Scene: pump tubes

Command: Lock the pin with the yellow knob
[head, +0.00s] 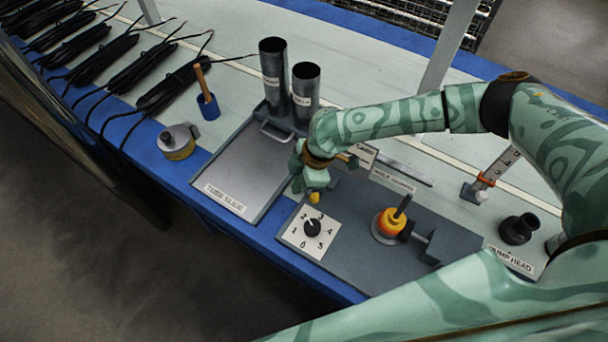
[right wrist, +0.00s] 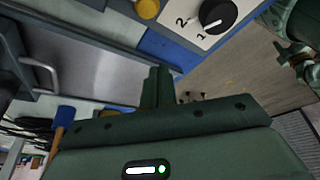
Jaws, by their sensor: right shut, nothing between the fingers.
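A small yellow knob (head: 314,197) shows at the front left of the grey fixture plate, just behind the numbered dial card (head: 296,240). It also shows at the top edge of the right wrist view (right wrist: 147,8). My right gripper (head: 298,184) is over the tube slide's right edge, close to the knob and left of it. Its fingers (right wrist: 160,82) are shut and empty, apart from the knob in the wrist view. The pin itself cannot be made out; the gripper and arm may hide it.
A black dial (head: 312,228) stands in front of the knob. An orange-yellow part with a black rod (head: 391,222) stands to the right. The tube slide tray (head: 236,178) and two metal tubes (head: 274,75) are left and behind. The blue table edge (head: 335,288) runs in front.

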